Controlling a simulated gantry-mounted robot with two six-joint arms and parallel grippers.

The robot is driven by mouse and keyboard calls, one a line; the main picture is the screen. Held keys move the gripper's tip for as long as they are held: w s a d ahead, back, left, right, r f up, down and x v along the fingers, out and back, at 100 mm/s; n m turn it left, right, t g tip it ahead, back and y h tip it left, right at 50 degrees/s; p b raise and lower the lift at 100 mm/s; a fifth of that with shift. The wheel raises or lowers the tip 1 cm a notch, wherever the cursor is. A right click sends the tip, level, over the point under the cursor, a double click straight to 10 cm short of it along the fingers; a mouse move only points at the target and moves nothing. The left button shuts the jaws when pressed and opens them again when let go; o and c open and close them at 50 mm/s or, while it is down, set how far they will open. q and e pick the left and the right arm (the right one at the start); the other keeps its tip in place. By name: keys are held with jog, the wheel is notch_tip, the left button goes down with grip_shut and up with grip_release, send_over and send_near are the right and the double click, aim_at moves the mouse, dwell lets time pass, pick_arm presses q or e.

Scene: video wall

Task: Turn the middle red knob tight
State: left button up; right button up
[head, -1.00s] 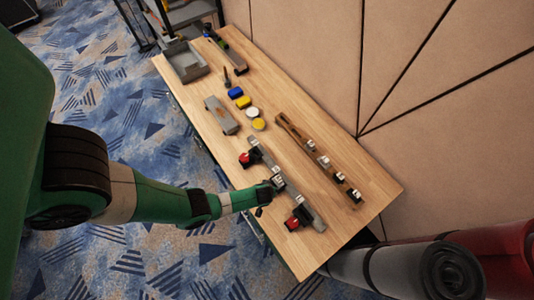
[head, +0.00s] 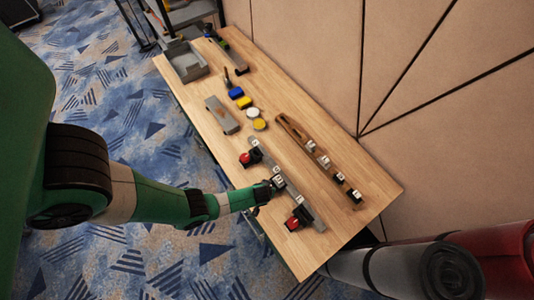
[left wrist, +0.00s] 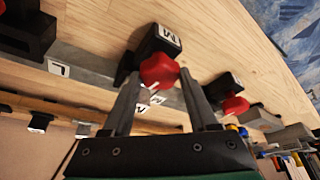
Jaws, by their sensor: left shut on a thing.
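The middle red knob (left wrist: 158,71) sits on a black block marked M (left wrist: 168,37), in the left wrist view. My left gripper (left wrist: 157,82) is around this knob, one finger on each side, shut on it. In the head view my left gripper (head: 270,188) covers the middle knob, over the grey bar (head: 291,190). The other two red knobs stand apart from it on the same bar, one farther back (head: 245,158) and one nearer the front (head: 293,223). My right gripper is not in view.
A wooden rail (head: 290,126) with several labelled pieces lies to the right of the bar. Rolled mats (head: 400,268) stand beyond the table's front right.

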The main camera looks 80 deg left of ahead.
pick_arm(q)
jog(key=m+t+h, duration=0.1)
jog(key=m, duration=0.3)
jog(key=shift+s+a+p, duration=0.1)
jog(key=shift+s+p, duration=0.05)
jog(key=shift+p, duration=0.25)
jog(key=m+h, duration=0.1)
jog(key=m, duration=0.1)
jog(key=shift+m+t, duration=0.3)
jog(key=shift+t, duration=0.1)
jog(key=m+h, duration=0.1)
jog(key=m, duration=0.1)
jog(key=shift+a+f+m, duration=0.1)
jog(key=shift+a+m, duration=0.05)
jog(key=shift+m, duration=0.25)
jog(key=m+h+b, duration=0.1)
jog(key=m+b, duration=0.1)
jog(key=m, duration=0.2)
jog(key=shift+a+m+h, duration=0.1)
jog(key=shift+m+h, duration=0.2)
jog(key=shift+h, duration=0.1)
jog(key=shift+m+h, duration=0.5)
jog(key=shift+m, duration=0.7)
jog(key=shift+a+m+g+h, duration=0.1)
jog(key=shift+m+g+h, duration=0.2)
jog(key=shift+m, duration=0.9)
jog(key=shift+p, duration=0.3)
jog(key=o, duration=1.4)
